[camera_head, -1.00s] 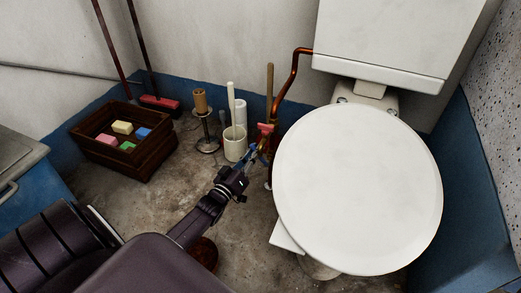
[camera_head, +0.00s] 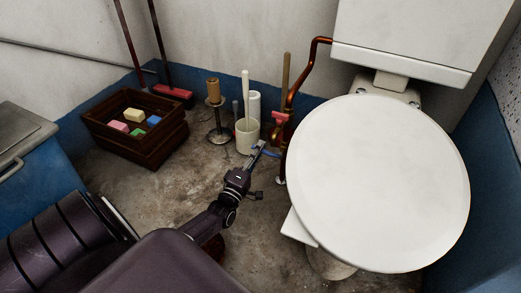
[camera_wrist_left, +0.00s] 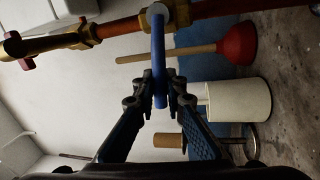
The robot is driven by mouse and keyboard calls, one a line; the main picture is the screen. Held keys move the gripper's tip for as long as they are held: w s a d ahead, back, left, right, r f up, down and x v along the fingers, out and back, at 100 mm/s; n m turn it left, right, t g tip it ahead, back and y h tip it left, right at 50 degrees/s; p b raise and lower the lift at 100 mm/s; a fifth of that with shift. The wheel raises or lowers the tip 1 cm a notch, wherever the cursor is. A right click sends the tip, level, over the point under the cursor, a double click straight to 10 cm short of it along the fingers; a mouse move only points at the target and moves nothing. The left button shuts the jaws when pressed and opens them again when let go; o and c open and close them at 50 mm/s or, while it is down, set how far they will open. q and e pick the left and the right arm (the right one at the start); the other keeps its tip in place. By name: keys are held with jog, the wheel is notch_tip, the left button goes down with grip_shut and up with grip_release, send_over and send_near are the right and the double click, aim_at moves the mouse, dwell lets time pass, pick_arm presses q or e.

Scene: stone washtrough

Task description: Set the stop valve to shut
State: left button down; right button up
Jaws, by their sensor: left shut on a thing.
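The stop valve is on the copper pipe (camera_head: 290,101) beside the toilet. Its blue lever (camera_head: 270,154) also shows in the left wrist view (camera_wrist_left: 158,50), where it stands crosswise to the pipe (camera_wrist_left: 215,8). My left gripper (camera_head: 259,147) is shut on the free end of the lever; its two fingertips (camera_wrist_left: 161,98) press on either side of it in the left wrist view. The valve body is partly hidden by the lever's round hub. My right gripper is not in view.
The toilet with its white lid (camera_head: 380,185) stands close right of the valve. A red-handled tap (camera_head: 279,118) is on the pipework. A plunger (camera_wrist_left: 238,45) is near the pipe.

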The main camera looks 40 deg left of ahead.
pick_arm(q)
jog(key=shift+a+f+n+y+b, duration=0.1)
jog(key=shift+f+n+y+b, duration=0.25)
jog(key=shift+f+n, duration=0.45)
jog(key=shift+r+n, duration=0.2)
jog(key=shift+n, duration=0.1)
jog(key=c, duration=2)
grip_release()
jog(key=shift+s, duration=0.1)
jog(key=shift+o, duration=0.2)
jog(key=shift+r, duration=0.1)
